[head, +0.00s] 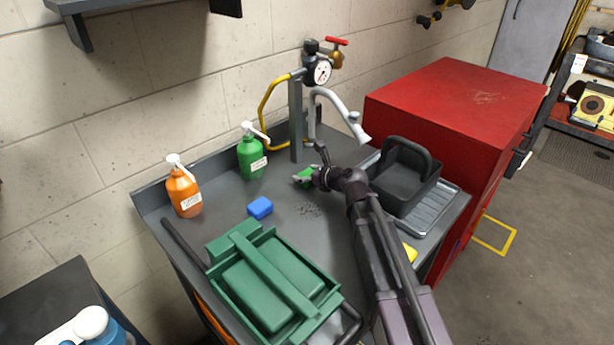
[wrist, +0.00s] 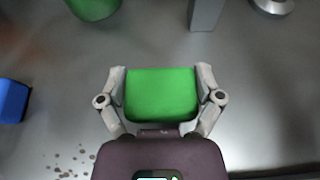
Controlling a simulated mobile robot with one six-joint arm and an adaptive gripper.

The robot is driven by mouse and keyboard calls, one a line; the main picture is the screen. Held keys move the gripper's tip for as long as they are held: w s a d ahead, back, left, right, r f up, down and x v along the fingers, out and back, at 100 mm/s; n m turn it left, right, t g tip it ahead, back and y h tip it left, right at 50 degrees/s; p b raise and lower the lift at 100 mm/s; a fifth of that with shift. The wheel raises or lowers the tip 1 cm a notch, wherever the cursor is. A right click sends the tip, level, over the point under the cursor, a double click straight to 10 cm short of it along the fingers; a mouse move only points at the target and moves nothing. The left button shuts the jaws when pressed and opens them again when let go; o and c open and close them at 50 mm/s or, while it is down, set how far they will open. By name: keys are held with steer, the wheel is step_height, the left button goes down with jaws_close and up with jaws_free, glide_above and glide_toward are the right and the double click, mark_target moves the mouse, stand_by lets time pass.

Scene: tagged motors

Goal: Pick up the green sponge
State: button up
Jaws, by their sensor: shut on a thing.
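The green sponge (wrist: 162,95) sits between the two fingers of my gripper (wrist: 161,90) in the wrist view, with a finger against each side. In the head view the green sponge (head: 304,175) shows partly at the end of my gripper (head: 308,178), over the grey bench between the green bottle and the tap post. My gripper is shut on it. I cannot tell whether the sponge is lifted off the bench. Its right part is hidden by my gripper in the head view.
A blue sponge (head: 260,208) lies to the left. A green bottle (head: 251,158) and an orange bottle (head: 184,194) stand at the back. A green toolbox (head: 270,285) is in front. A black caddy (head: 403,178) stands right of my arm. A yellow sponge (head: 410,253) is partly hidden.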

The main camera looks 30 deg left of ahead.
steer(key=shift+r, duration=0.15)
step_height(320, 180, up, 10)
steer(key=p, duration=1)
stand_by(0.6)
step_height(320, 180, up, 19)
steer(key=p, duration=1.9)
glide_above(305, 172)
steer(key=shift+s, duration=0.1)
